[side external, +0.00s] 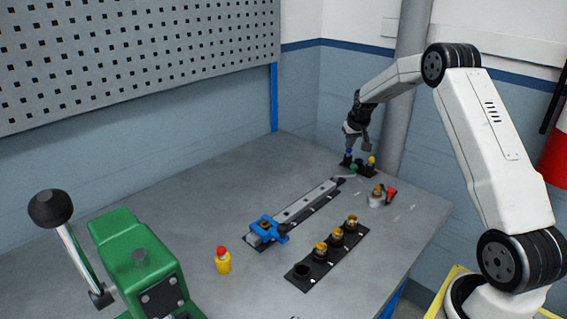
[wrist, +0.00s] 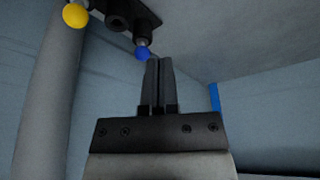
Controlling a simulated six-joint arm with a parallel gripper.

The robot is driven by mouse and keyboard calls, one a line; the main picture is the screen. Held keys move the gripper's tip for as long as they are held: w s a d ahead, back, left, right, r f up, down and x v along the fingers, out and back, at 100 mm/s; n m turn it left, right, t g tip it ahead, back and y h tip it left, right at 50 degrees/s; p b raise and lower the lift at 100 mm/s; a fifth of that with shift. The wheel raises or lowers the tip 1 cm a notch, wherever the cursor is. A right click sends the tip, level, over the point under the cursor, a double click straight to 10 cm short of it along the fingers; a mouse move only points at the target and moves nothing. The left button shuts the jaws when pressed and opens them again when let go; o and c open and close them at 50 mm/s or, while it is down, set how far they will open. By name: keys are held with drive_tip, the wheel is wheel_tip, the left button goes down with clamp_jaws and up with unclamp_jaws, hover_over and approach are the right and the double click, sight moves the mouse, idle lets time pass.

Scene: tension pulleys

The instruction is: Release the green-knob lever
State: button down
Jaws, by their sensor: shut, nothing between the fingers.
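A small dark lever base (side external: 366,173) stands at the back corner of the table. It carries a blue knob (side external: 349,151), a yellow knob (side external: 371,160) and a low green knob (side external: 353,168) between them. My gripper (side external: 349,146) is at this base, close by the blue knob. In the wrist view my gripper (wrist: 158,60) is shut and empty. The blue knob (wrist: 142,53) appears just beside its fingertips, and I cannot tell whether they touch. The yellow knob (wrist: 75,15) is at the upper left. The green knob does not show in the wrist view.
A rail with a blue slider (side external: 265,229) and a black strip of brass-topped parts (side external: 326,253) lie mid-table. A round part with a red knob (side external: 380,197) is near the levers. A yellow bottle (side external: 223,262) and green machine (side external: 135,255) stand in front. A grey pipe (side external: 403,110) rises behind.

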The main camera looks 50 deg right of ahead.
sight(355, 166)
drive_tip(key=x, duration=0.4)
drive_tip(key=shift+f, duration=0.1)
drive_tip(key=shift+s+a+f, duration=0.15)
drive_tip(key=shift+s+a, duration=0.35)
drive_tip(key=shift+s, duration=0.35)
drive_tip(key=shift+s+a+f, duration=0.1)
drive_tip(key=shift+s+a, duration=0.4)
drive_tip(key=shift+s, duration=0.35)
drive_tip(key=shift+s+a+m+h, duration=0.3)
drive_tip(key=shift+s+m+h, duration=0.15)
drive_tip(key=shift+m, duration=0.75)
drive_tip(key=shift+s+g, duration=0.15)
drive_tip(key=shift+g, duration=0.15)
drive_tip(key=shift+s+a+m+g+h, duration=0.2)
drive_tip(key=shift+s+a+m+g, duration=0.1)
drive_tip(key=shift+m, duration=0.65)
drive_tip(key=shift+s+a+m+g+h, duration=0.2)
drive_tip(key=shift+s+a+m, duration=0.1)
drive_tip(key=shift+m, duration=0.65)
drive_tip(key=shift+s+a, duration=0.45)
drive_tip(key=shift+a, duration=0.5)
